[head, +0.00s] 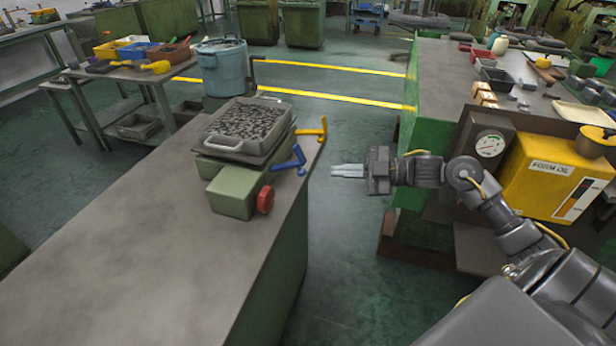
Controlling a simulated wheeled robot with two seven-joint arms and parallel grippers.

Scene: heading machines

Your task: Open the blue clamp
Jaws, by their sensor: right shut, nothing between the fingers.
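The blue clamp (290,162) is a small bent lever on the right side of the green fixture (233,190), near the right edge of the grey bench. A similar yellow lever (313,131) sits just behind it, and a red knob (265,199) is in front. My right gripper (334,171) is to the right of the blue clamp, past the bench edge, pointing left. Its fingers are together and empty, and it appears apart from the clamp. My left gripper is out of view.
A metal tray of small dark parts (284,143) rests on the fixture, with a blue-grey pot (223,68) behind. The grey bench top (130,235) is clear in front. A green machine with a yellow oil box (550,175) stands at right, close to my right arm.

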